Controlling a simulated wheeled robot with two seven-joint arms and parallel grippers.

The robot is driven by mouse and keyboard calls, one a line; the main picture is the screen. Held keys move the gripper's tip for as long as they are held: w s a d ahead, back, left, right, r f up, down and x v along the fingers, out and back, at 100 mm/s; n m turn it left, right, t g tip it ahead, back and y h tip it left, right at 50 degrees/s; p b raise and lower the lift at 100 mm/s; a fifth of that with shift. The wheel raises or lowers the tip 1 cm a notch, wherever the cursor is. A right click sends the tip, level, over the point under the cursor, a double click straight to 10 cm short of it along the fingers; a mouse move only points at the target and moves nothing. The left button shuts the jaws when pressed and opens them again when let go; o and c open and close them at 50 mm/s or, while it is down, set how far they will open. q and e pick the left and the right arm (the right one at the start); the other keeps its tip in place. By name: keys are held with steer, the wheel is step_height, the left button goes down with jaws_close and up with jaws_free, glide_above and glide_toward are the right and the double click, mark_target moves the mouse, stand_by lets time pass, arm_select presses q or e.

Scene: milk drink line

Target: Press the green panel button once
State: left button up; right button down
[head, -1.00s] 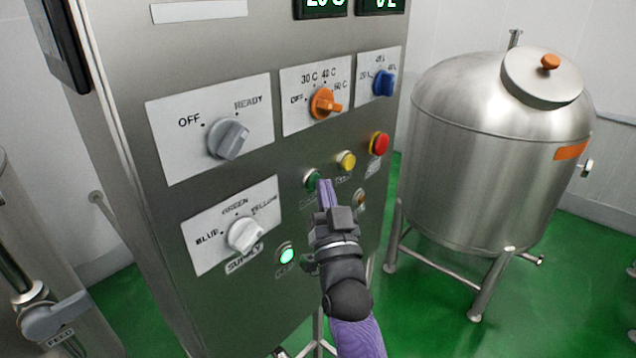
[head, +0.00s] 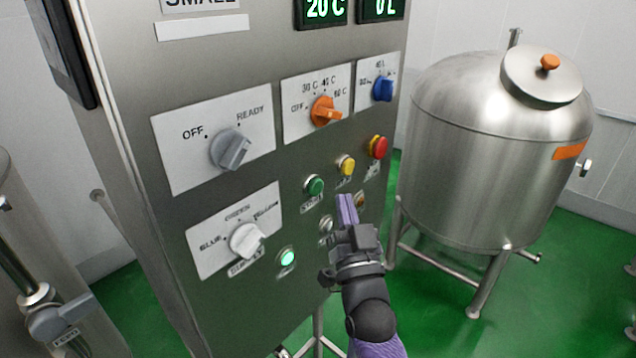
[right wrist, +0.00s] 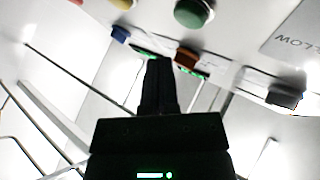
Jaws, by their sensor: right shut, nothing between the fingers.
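The green panel button (head: 314,186) is a round green cap in a metal ring on the grey control panel (head: 150,240), left of the yellow button. In the right wrist view the green button (right wrist: 193,12) shows at the top, above and right of the fingers. My right gripper (head: 346,208) is shut and empty, with its purple-looking fingertips below and right of the green button and apart from it. The right wrist view shows its dark fingers (right wrist: 158,80) together. My left gripper is not in view.
A yellow button (head: 346,166) and a red button (head: 377,147) sit right of the green one. A lit green-white lamp (head: 287,258) is below. Grey, white, orange and blue knobs stick out nearby. A steel tank (head: 490,160) stands at the right.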

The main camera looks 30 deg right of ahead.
steer(key=shift+s+d+p, duration=0.2)
steer(key=shift+s+d, duration=0.05)
steer(key=shift+s, duration=0.4)
steer(key=shift+s+d+p, duration=0.15)
steer(key=shift+s+d, duration=0.1)
steer(key=shift+s, duration=0.35)
